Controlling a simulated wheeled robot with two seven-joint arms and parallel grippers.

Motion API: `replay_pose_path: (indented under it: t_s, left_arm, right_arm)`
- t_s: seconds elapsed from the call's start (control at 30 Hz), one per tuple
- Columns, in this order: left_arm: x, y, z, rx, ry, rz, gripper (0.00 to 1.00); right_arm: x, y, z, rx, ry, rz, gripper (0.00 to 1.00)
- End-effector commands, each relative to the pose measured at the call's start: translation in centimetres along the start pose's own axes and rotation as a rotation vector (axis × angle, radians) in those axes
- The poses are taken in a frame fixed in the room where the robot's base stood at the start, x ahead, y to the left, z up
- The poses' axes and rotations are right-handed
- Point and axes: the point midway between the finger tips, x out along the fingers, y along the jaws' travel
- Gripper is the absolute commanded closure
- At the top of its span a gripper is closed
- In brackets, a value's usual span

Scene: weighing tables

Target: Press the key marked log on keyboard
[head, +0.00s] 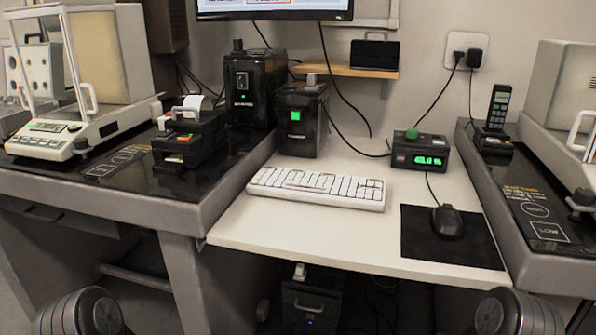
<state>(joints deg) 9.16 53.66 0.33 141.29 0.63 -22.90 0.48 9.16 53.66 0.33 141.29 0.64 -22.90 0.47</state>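The white keyboard (318,186) lies on the white desk, left of the middle of its top. It is turned slightly, with its right end a little nearer to me. Its keys are pale with dark gaps. The markings are too small to read, so I cannot tell which key is marked log. Nothing covers the keyboard. Neither gripper shows in the head view; only dark rounded parts of my own body show at the bottom left and bottom right.
A black mouse (446,221) sits on a dark mat (417,236) at the right. A box with a green display (420,152) stands behind. A black box with a green light (301,119) stands behind the keyboard. Raised side tables flank the desk. The desk in front of the keyboard is clear.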

Motion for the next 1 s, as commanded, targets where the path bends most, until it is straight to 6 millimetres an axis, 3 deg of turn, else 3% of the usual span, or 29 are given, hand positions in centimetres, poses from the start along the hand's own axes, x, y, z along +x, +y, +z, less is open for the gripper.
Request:
replay_pose_path:
  t_s: [0.37,1.0]
  left_arm:
    - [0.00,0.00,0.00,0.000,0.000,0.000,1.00]
    - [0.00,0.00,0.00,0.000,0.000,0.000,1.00]
  right_arm:
    - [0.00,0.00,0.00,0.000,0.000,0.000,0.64]
    - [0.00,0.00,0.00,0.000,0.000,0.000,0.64]
